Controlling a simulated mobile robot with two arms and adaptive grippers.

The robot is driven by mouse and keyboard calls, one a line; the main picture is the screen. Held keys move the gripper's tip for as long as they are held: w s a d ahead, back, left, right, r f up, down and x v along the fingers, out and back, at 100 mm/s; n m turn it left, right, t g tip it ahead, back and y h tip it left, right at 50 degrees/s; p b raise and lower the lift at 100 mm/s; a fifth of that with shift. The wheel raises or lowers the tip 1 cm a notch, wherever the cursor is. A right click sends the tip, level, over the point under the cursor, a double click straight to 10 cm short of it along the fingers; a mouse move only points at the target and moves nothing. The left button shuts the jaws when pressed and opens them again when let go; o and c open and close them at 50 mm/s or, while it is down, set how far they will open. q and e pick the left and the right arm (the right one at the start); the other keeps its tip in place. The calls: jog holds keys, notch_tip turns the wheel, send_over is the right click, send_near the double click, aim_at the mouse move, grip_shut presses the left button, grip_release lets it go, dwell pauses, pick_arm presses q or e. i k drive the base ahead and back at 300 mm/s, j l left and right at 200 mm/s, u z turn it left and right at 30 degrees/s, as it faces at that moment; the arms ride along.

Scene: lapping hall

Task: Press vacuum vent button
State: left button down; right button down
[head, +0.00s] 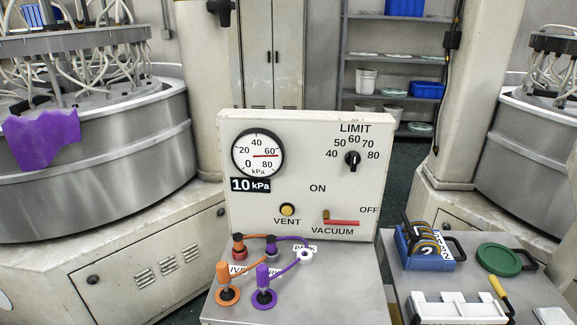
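The vent button (287,210) is a round yellow button with a dark rim on the lower left of an upright cream panel (262,200), above the label VENT. To its right is the vacuum switch (326,214), with a small brass-coloured part and a red bar, between the labels ON and OFF. A round gauge (258,153) marked in kPa sits at the upper left, its red needle pointing right, near 60. A plate below it reads 10 kPa. A black LIMIT knob (352,160) is at the upper right. Neither of my grippers is in view.
Orange and purple hose fittings (264,287) stand on the metal top before the panel. A right-hand surface holds a blue rack (424,247), a green disc (499,260) and a white tray (458,309). Large lapping machines (105,170) flank the panel. The space before the button looks clear.

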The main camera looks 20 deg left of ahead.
aim_at(287, 210)
jog(key=k+j+z, duration=0.1)
jog(key=j, duration=0.3)
jog(key=k+j, duration=0.2)
jog(key=j, duration=0.25)
jog(key=k+j+z, duration=0.15)
jog(key=j, duration=0.25)
jog(key=k+j, duration=0.2)
jog(key=j, duration=0.2)
jog(key=k+j+z, duration=0.15)
jog(key=j, duration=0.25)
jog(key=k+j, duration=0.2)
jog(key=j, duration=0.15)
jog(key=i+l+z, duration=0.2)
jog(key=i+l, duration=0.7)
jog(key=i, duration=0.05)
